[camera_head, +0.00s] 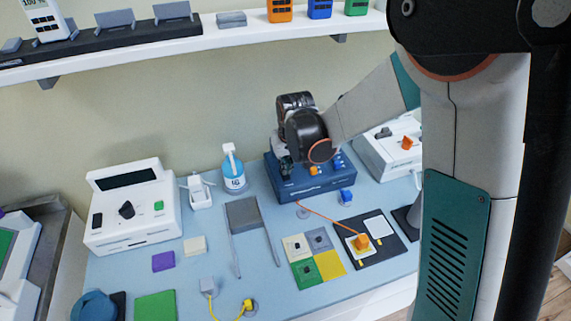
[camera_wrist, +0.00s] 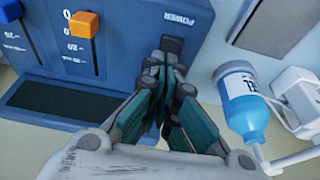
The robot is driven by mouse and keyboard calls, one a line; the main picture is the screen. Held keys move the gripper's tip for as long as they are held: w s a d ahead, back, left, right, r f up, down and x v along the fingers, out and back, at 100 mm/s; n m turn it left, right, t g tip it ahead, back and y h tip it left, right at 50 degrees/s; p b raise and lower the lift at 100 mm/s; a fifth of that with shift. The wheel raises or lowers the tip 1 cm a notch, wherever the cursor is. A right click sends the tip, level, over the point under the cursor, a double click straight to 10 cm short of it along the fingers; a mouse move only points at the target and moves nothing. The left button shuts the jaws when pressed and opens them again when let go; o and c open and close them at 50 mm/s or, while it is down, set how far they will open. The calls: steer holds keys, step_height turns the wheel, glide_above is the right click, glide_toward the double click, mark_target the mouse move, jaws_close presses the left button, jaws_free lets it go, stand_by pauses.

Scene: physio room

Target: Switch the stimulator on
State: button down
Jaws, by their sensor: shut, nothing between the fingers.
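The stimulator appears to be the blue console (camera_head: 318,186), at the back of the table in the head view. The wrist view shows its blue face (camera_wrist: 135,28) with an orange slider knob (camera_wrist: 84,24), a blue slider knob (camera_wrist: 11,9) and a dark display strip (camera_wrist: 60,100). A black switch (camera_wrist: 173,44) sits under the word POWER. My gripper (camera_wrist: 164,64) is shut and empty, its fingertips right at the near end of that switch; I cannot tell whether they touch. They partly cover the switch, so its position is unclear. In the head view my gripper (camera_head: 286,168) is over the console's left end.
A blue gel bottle (camera_wrist: 240,100) stands close beside the console; in the head view the bottle (camera_head: 233,178) is to its left. A white unit with a dial (camera_head: 138,226) is at far left. An orange lead (camera_head: 325,220) runs to an orange plug (camera_head: 362,242). A shelf (camera_head: 210,38) spans above.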

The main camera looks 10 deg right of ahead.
steer(key=shift+r, duration=0.45)
steer(key=s+p+v, duration=0.1)
steer(key=p+v, duration=0.3)
steer(key=v, duration=0.8)
steer(key=shift+r+p, duration=0.25)
steer(key=shift+p, duration=0.15)
steer(key=shift+s+d, duration=0.15)
